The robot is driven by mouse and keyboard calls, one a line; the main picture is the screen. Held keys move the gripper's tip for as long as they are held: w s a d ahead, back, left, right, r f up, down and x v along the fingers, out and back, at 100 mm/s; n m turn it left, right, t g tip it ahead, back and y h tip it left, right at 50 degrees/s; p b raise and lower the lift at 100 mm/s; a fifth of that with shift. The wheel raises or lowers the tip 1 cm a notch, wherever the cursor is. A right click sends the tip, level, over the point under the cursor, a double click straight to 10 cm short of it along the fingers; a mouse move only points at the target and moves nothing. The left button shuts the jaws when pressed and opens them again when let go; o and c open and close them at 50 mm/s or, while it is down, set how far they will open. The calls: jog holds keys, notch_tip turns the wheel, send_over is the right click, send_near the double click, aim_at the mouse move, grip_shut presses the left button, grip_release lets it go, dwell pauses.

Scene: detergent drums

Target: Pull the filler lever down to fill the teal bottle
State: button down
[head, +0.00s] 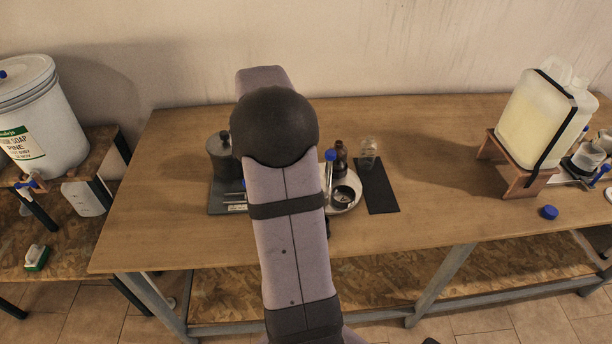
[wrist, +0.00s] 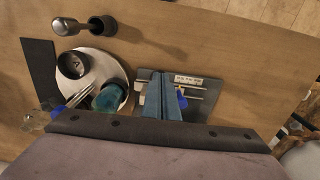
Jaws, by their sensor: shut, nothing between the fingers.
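The filler is partly in view: a dark lidded canister (head: 222,162) stands on a grey base left of my arm in the head view. The base (wrist: 205,80), with a label and metal rods, shows in the wrist view. A blue part (wrist: 183,102) sits beside my fingers; I cannot tell whether it belongs to the lever. The teal bottle (wrist: 110,98) is on the white round plate (wrist: 98,55), left of my gripper in the wrist view. My gripper (wrist: 163,78) is shut and empty over the base. My arm hides it in the head view; contact is unclear.
The plate also holds a dark round cup (wrist: 72,65). A dark-knobbed metal piece (wrist: 82,28) is near the plate. A brown bottle (head: 341,160), glass jar (head: 369,150) and black mat (head: 378,190) lie right of my arm. A large jug (head: 540,120) stands far right.

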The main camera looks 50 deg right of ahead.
dwell(0.7)
jog(key=shift+w+d+r+p, duration=0.15)
jog(key=shift+r+p, duration=0.4)
jog(key=shift+p, duration=0.15)
jog(key=shift+w+d+r+p, duration=0.1)
jog(key=shift+d+r+p, duration=0.05)
jog(key=shift+r+p, duration=0.45)
jog(key=shift+w+d+r+p, duration=0.15)
jog(key=shift+r+p, duration=0.3)
jog(key=shift+p, duration=0.3)
jog(key=shift+r+p, duration=0.6)
jog(key=shift+p, duration=0.05)
jog(key=shift+r, duration=0.1)
notch_tip(320, 180, up, 4)
jog(key=p, duration=0.4)
